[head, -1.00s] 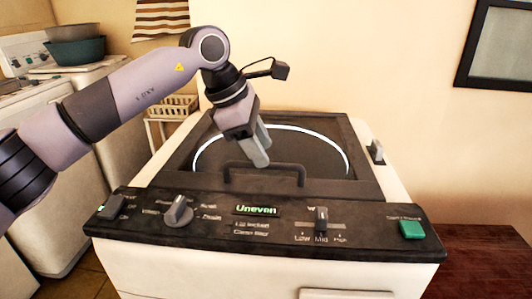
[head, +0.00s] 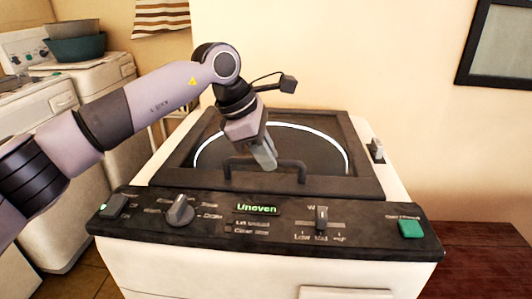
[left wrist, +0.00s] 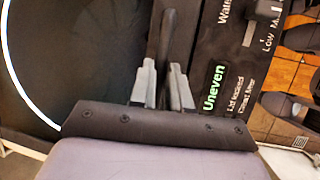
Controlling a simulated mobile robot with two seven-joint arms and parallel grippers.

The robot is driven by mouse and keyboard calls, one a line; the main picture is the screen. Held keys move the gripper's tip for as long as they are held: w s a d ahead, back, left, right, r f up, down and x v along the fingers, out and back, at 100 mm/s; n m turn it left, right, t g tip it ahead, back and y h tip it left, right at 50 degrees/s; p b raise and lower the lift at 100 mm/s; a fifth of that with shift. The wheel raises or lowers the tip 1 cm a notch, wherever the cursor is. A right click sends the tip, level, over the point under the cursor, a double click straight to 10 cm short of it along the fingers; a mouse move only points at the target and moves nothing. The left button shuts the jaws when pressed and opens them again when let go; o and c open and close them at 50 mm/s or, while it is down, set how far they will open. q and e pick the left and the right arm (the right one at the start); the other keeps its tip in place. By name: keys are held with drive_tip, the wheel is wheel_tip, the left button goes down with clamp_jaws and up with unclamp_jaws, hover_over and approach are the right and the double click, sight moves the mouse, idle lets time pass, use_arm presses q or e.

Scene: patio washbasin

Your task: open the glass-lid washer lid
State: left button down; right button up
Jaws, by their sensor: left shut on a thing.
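The washer (head: 170,256) is white with a dark control panel on its front. Its lid (head: 345,187) has a dark frame around a round glass window with a pale ring, and lies flat or nearly flat. A dark bar handle (head: 288,162) stands at the lid's front edge. My left gripper (head: 268,163) reaches down to this handle from behind and is shut on it. In the left wrist view the handle (left wrist: 166,38) runs between the two grey fingers of my left gripper (left wrist: 162,85). My right gripper is in neither view.
The panel carries a grey knob (head: 180,210), a slider (head: 321,219), a green button (head: 411,229) and a display (head: 257,209) reading "Uneven". Other white machines (head: 45,150) stand at the left. The wall (head: 400,90) rises behind; a dark wooden surface (head: 480,255) lies at the right.

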use_arm(q)
drive_tip(key=w+r+p, duration=0.4)
drive_tip(key=w+r, duration=0.1)
drive_tip(key=r, duration=0.9)
drive_tip(key=shift+r+p, duration=0.15)
drive_tip(key=shift+p, duration=0.25)
drive_tip(key=shift+w+a, duration=0.1)
drive_tip(key=shift+a, duration=0.05)
